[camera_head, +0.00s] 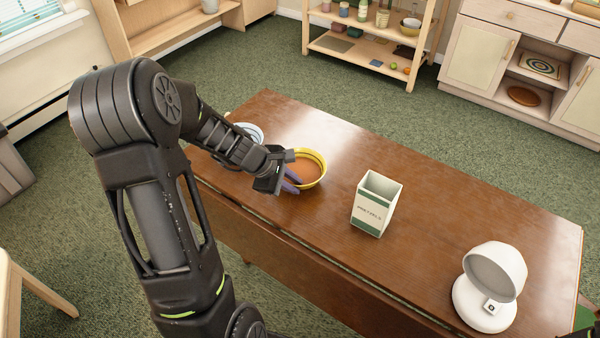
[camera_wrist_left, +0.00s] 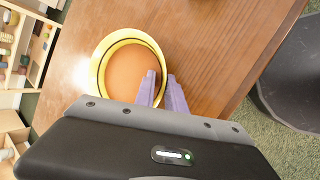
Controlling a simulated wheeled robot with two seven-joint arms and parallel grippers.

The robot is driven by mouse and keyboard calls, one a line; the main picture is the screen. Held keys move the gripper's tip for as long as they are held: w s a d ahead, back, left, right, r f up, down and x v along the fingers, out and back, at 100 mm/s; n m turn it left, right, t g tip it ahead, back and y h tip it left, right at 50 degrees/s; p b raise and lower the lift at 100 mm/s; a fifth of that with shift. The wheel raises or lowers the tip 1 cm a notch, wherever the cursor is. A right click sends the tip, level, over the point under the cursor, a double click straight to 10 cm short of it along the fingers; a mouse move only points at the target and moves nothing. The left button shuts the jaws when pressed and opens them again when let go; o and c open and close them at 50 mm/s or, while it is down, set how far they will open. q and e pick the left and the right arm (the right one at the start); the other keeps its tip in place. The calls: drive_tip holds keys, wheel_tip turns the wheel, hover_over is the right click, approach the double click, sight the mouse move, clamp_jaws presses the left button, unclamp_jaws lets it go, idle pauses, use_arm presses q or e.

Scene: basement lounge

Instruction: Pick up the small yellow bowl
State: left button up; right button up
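The small yellow bowl (camera_head: 322,178) is at the far left part of the brown wooden table, with a yellow rim and an orange-brown inside. It also shows in the left wrist view (camera_wrist_left: 97,68). My left gripper (camera_head: 291,183) is at the bowl's near left side. In the left wrist view its two purple fingers (camera_wrist_left: 162,80) are close together, one inside the bowl and one outside, with the wall between them. The gripper looks shut on the rim. Whether the bowl touches the table is not clear. My right gripper is out of view.
On the table (camera_head: 425,250), a white pretzels box (camera_head: 372,208) stands right of the bowl. A white rounded device (camera_head: 490,285) is at the right end. A pale blue-white dish (camera_head: 247,131) is partly behind my left arm. Shelves stand beyond.

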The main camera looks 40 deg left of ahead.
use_arm(q)
clamp_jaws()
idle(0.9)
wheel_tip(320, 180, up, 10)
drive_tip(key=p, duration=0.3)
drive_tip(key=shift+r, duration=0.1)
idle(0.4)
idle(0.5)
